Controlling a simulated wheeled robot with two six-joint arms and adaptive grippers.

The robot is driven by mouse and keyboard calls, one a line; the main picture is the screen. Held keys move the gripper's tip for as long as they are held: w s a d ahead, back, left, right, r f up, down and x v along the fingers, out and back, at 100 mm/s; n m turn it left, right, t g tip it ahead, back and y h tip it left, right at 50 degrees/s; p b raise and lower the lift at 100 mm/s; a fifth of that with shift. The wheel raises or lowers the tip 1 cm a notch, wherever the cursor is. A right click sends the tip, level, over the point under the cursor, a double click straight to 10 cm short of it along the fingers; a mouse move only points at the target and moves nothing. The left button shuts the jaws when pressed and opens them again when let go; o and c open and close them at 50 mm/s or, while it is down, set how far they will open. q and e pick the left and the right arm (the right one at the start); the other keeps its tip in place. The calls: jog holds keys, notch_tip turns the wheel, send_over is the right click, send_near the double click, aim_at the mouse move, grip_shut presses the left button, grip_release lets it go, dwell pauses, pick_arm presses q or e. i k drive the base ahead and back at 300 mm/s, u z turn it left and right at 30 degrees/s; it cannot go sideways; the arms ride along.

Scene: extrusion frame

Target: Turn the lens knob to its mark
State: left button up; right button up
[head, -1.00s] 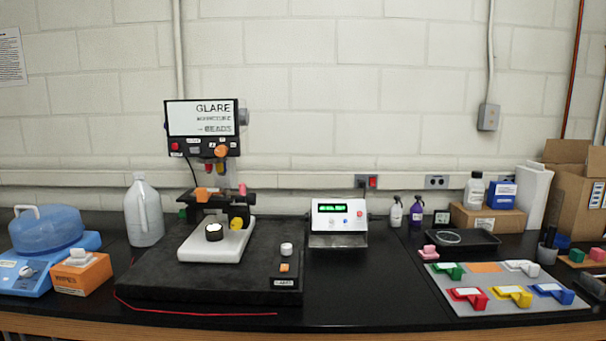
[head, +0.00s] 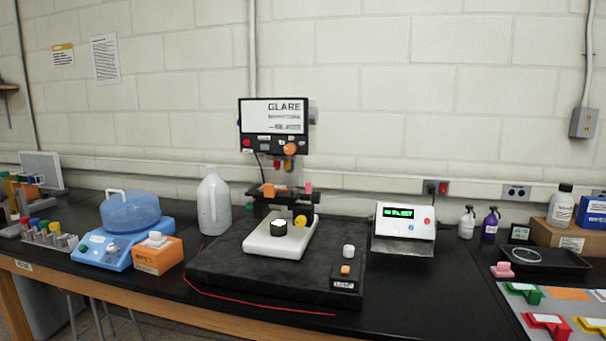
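A microscope-like instrument stands on a black base mat (head: 222,266), with a screen (head: 274,114) at its top. An orange knob (head: 290,148) sits at the screen's lower right. A yellow knob (head: 300,221) is lower down beside the white stage (head: 262,242). A black cup with a white top (head: 279,227) stands on the stage. A small black control box (head: 345,286) on the mat's right carries a white knob (head: 348,251) and an orange button (head: 345,269). I cannot tell which knob is the lens knob, and no mark is readable. Neither gripper is in view.
A display unit (head: 404,229) stands right of the mat. A blue-lidded device (head: 130,214), an orange box (head: 158,255) and a white jug (head: 213,203) stand to the left. A red cord (head: 260,306) lies along the mat's front edge. Bare black bench shows at the front right.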

aim_at(290, 149)
jog(key=u, duration=0.4)
jog(key=k, duration=0.3)
jog(key=z, duration=1.3)
jog(key=i, duration=0.95)
jog(key=u, duration=0.1)
